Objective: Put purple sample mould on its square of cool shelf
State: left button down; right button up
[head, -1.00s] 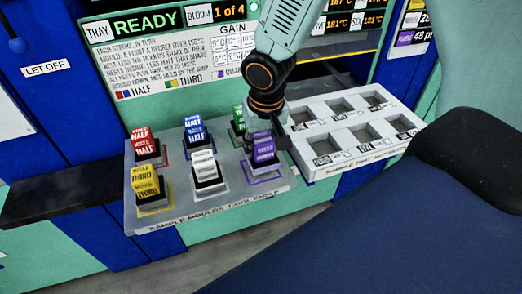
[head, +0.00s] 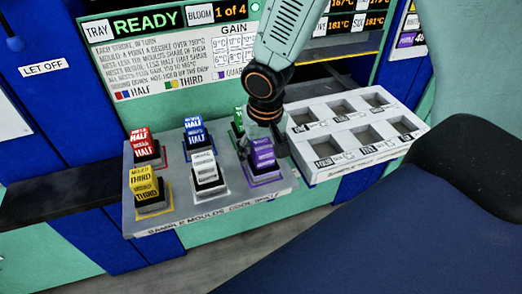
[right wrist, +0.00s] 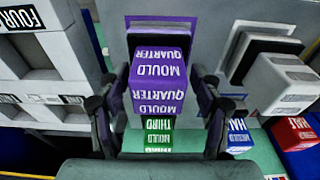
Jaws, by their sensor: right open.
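The purple sample mould (head: 262,153), marked QUARTER, stands upright at the front right of the grey cool shelf (head: 236,200). It sits on the purple-outlined square (head: 266,182), whose outline also shows behind it in the right wrist view (right wrist: 188,20). My right gripper (head: 266,128) is just above and behind the mould. In the right wrist view it is open, with one finger on each side of the purple mould (right wrist: 158,80) and a gap at both sides. Whether the mould's base is fully flush is partly hidden. My left gripper is not in view.
White (head: 205,168), yellow (head: 146,186), red (head: 143,142) and blue (head: 195,133) moulds stand on the same shelf. A green mould (head: 238,120) is close behind my right gripper. A white compartment tray (head: 350,126) adjoins the right. The shelf's front edge is clear.

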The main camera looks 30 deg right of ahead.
jog(key=shift+s+r, duration=0.1)
jog(key=shift+r, duration=0.05)
jog(key=shift+r+p, duration=0.2)
jog(key=shift+p, duration=0.15)
jog(key=r+p, duration=0.1)
jog(key=r, duration=0.2)
jog(key=s+r+p, duration=0.1)
jog(key=r, duration=0.3)
jog(key=r+p, duration=0.1)
jog(key=r, duration=0.2)
jog(key=shift+s+a+r, duration=0.2)
jog(key=shift+s+r, duration=0.05)
jog(key=shift+r, duration=0.55)
jog(key=g+y, duration=0.1)
send_near(264, 174)
notch_tip(264, 174, down, 5)
jog(key=s+a, duration=0.2)
jog(key=a, duration=0.1)
jog(key=s+f+n, duration=0.1)
jog(key=s+f, duration=0.4)
jog(key=f, duration=0.2)
jog(key=s+f+n, duration=0.1)
jog(key=s+f, duration=0.7)
jog(key=s, duration=0.6)
jog(key=shift+f+g+h, duration=0.3)
jog(key=shift+g, duration=0.1)
